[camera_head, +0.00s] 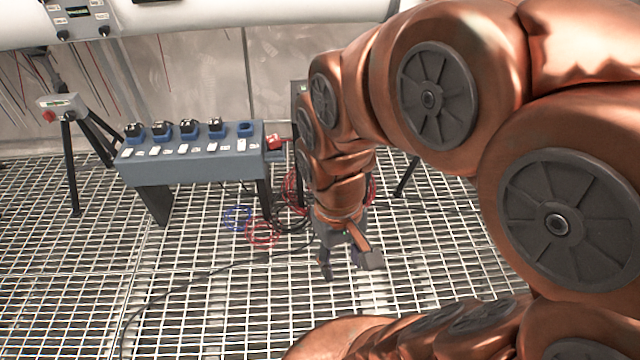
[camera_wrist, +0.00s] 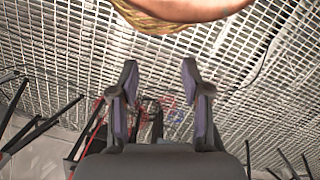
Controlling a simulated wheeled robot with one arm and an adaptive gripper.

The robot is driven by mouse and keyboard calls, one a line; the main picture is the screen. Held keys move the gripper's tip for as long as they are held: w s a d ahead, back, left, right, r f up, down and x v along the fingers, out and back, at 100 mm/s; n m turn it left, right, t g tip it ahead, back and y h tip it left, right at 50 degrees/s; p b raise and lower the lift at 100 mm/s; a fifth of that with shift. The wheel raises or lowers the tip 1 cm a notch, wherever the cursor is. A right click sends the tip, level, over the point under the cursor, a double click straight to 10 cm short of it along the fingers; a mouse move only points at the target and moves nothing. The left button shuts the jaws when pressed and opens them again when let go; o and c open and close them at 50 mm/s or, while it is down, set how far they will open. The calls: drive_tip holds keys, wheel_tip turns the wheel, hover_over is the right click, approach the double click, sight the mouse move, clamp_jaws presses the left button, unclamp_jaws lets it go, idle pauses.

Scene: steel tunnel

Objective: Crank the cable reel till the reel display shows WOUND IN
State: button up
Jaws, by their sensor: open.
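The cable reel is mostly hidden behind my arm in the head view. Red cable loops (camera_head: 292,190) show on both sides of my wrist, and a grey box edge (camera_head: 298,90) shows above; I cannot tell whether it is the reel display. No crank handle or display text can be made out. My gripper (camera_head: 348,268) points down over the floor grating, open and empty. In the wrist view my gripper's fingers (camera_wrist: 160,76) are spread apart, with red cable (camera_wrist: 166,102) and dark stand parts beyond them.
A blue-grey bench (camera_head: 190,160) with several black-and-blue connectors stands at the left. A red-button box on a tripod (camera_head: 62,106) is farther left. Blue cable (camera_head: 237,218) and a black cable (camera_head: 190,285) lie on the grating. The front left floor (camera_head: 70,290) is mostly clear.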

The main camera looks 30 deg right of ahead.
drive_tip(key=w+d+f+t+h+b, duration=0.1)
drive_tip(key=w+d+f+t+b, duration=0.2)
drive_tip(key=w+d+f, duration=0.75)
drive_tip(key=w+d+f+m+t+h+b, duration=0.1)
drive_tip(key=w+f+t+b, duration=0.35)
drive_tip(key=w, duration=1.25)
drive_tip(key=w+d+f+t+h+b, duration=0.15)
drive_tip(key=w+d+f, duration=0.35)
drive_tip(key=w+f, duration=0.7)
drive_tip(key=w+d+f+t+h+b, duration=0.1)
drive_tip(key=w+d+f+t+b, duration=0.5)
drive_tip(key=w+d+f, duration=0.55)
wheel_tip(320, 180, down, 14)
drive_tip(key=s+d+m+t+h+b, duration=0.1)
drive_tip(key=d+t+h+b, duration=0.1)
drive_tip(key=t+h+b, duration=0.15)
drive_tip(key=shift+y, duration=0.5)
drive_tip(key=shift+r+b+x, duration=0.15)
drive_tip(key=shift+b+x, duration=0.65)
drive_tip(key=shift+x, duration=1.05)
drive_tip(key=shift+r+b+x, duration=0.15)
drive_tip(key=shift+b+x, duration=0.65)
drive_tip(key=shift+x, duration=1.05)
drive_tip(key=shift+d, duration=0.2)
drive_tip(key=shift+c, duration=0.4)
clamp_jaws()
